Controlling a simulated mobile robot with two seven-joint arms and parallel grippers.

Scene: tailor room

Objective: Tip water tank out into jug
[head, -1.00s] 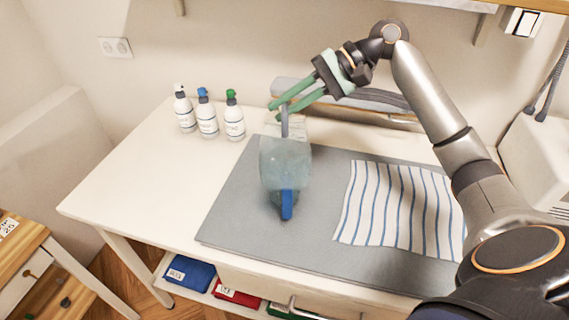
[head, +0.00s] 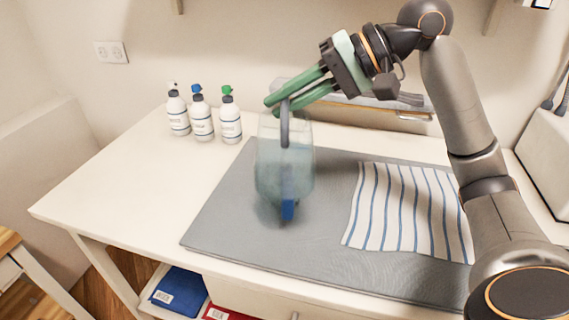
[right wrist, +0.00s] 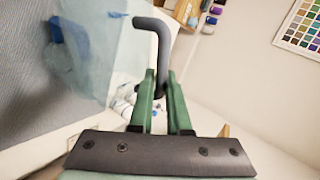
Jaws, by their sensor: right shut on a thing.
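A clear, bluish water tank (head: 270,170) with a grey handle (head: 285,125) hangs over the grey mat. My right gripper (head: 273,108) has green fingers shut on that handle. In the right wrist view the bent grey handle (right wrist: 155,45) passes between the fingertips (right wrist: 160,78), with the translucent body (right wrist: 90,45) at the left. A blue upright piece (head: 288,209) shows below the tank and partly through it. I cannot tell whether it belongs to the jug or the tank. The jug's outline cannot be told apart from the tank. My left gripper is out of view.
Several white bottles (head: 202,120) stand at the table's back left. A striped cloth (head: 405,210) lies on the grey mat (head: 225,220), right of the tank. The table's left side (head: 120,185) is clear. Folded fabrics (head: 180,290) lie on the shelf below.

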